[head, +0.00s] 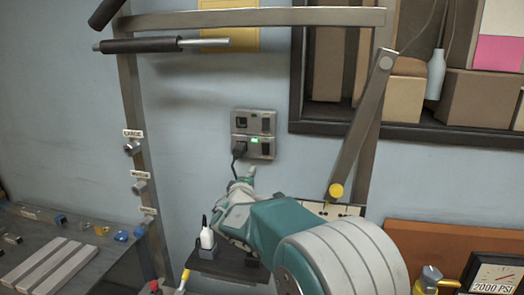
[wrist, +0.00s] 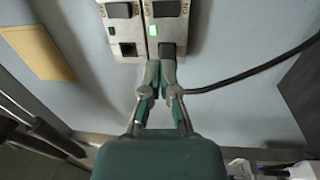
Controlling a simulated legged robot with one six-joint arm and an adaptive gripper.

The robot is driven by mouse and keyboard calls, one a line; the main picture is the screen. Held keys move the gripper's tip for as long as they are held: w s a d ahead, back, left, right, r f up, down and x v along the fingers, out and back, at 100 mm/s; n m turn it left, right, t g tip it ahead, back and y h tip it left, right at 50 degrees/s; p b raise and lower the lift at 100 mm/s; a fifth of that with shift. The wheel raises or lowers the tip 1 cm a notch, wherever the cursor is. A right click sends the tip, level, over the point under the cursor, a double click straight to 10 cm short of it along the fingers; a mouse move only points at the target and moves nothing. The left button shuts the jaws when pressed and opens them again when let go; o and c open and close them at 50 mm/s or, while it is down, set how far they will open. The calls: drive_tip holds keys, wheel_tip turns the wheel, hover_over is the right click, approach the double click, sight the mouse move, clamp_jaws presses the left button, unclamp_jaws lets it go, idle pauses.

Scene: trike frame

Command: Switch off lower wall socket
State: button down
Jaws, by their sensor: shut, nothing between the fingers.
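The lower wall socket (head: 256,151) is the bottom half of a grey double unit on the blue wall. Its green light (head: 255,140) is lit, and a black plug (head: 239,149) sits in its left side. In the wrist view the lower socket is the right-hand unit, with its lit green light (wrist: 153,31) and dark switch (wrist: 167,8) at the top edge. My gripper (head: 250,173) is shut and empty, just below the socket. In the wrist view its fingertips (wrist: 160,70) overlap the plug area; I cannot tell whether they touch it.
The upper socket (head: 253,122) is directly above, with no plug and no lit light. A black cable (wrist: 250,72) runs right from behind the fingers. A slanted metal bar (head: 362,125) and a shelf frame (head: 296,90) stand to the right. A small dark shelf (head: 222,262) is below.

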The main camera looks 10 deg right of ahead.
sight(264, 146)
drive_tip(key=shift+d, duration=0.2)
drive_tip(key=x, duration=1.2)
drive_tip(key=shift+x, duration=0.9)
drive_tip(key=shift+w, duration=0.2)
drive_tip(key=shift+a, duration=0.1)
